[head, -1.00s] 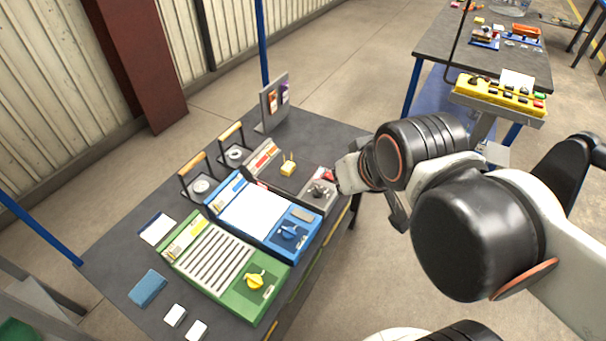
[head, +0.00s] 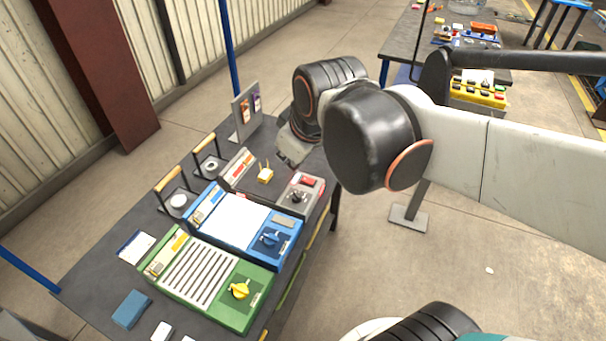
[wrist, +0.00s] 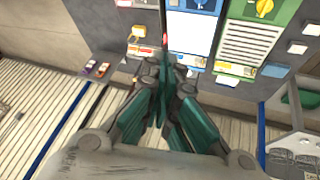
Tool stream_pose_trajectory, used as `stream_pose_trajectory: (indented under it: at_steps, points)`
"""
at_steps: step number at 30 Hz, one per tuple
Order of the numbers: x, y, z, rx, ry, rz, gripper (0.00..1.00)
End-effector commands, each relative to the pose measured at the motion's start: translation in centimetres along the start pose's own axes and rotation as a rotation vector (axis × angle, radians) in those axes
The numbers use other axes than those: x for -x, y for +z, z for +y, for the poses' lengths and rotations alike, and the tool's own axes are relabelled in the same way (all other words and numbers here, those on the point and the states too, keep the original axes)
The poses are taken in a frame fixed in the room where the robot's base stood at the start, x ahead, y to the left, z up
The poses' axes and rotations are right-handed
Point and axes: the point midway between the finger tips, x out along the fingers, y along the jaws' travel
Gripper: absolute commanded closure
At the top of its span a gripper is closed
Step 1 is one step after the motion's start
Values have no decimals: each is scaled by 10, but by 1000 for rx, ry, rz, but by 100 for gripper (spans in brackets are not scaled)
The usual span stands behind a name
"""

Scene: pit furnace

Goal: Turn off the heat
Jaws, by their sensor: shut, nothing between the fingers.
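Three control units stand in a row on a dark table. The green unit (head: 237,314) is nearest, with a ribbed top and a yellow knob (head: 239,290). The blue unit (head: 285,244) in the middle has a white top and a blue knob (head: 269,238). The grey unit (head: 318,190) at the far end has a dark knob (head: 297,196) and a red part. My gripper (wrist: 165,75) is shut and empty in the wrist view, above the table near the blue unit. In the head view, my arm hides its fingertips.
Two wood-handled items (head: 178,202) stand behind the units. An upright panel (head: 240,118) is at the table's far end. A small yellow object (head: 265,176) lies near the grey unit. Open floor lies right of the table.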

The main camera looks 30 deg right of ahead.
Motion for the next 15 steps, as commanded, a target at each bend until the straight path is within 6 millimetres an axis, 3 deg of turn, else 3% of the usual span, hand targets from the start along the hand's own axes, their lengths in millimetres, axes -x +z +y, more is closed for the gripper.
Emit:
stream_pose_trajectory:
  at_steps: [6,15]
  points:
    - [-23,-27,28,234,-18,-48,100]
    - [-65,-51,66,561,-78,-108,100]
